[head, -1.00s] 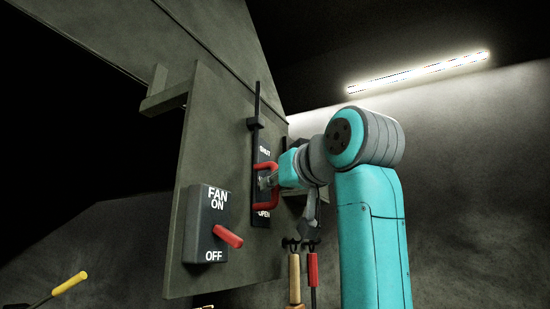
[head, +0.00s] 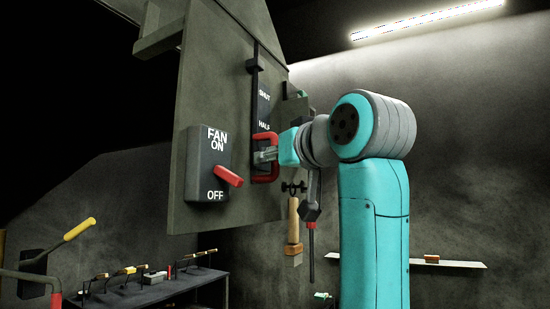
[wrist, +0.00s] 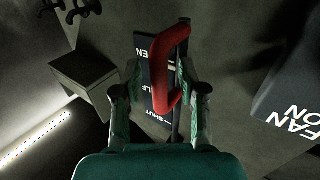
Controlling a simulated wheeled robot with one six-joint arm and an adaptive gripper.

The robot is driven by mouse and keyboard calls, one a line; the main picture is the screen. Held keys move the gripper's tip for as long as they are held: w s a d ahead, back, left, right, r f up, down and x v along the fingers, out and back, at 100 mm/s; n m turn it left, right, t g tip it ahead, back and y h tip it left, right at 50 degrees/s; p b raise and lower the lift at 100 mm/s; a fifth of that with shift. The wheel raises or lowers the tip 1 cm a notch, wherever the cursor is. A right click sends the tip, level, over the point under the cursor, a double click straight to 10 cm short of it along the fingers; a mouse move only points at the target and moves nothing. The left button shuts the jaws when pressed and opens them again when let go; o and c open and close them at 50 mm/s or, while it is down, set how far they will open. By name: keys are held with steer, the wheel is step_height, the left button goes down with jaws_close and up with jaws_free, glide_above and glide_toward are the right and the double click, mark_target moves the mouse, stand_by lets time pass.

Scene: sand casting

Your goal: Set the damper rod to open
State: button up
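The damper rod (head: 254,82) runs upright along a black label strip on the grey panel. My gripper (head: 267,156) reaches the handle from the right. In the wrist view, the red handle (wrist: 160,75) lies between the two fingers of my gripper (wrist: 160,72), which come in on either side of it. The fingers look shut on it, though their exact contact is partly hidden.
The fan switch box (head: 207,165) with its red lever (head: 229,176) is left of the handle. A wooden-handled brush (head: 294,220) hangs below my wrist. A low bench (head: 150,290) with tools stands at lower left, and a wall shelf (head: 450,264) at right.

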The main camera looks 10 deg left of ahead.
steer(key=v, duration=1.2)
stand_by(0.4)
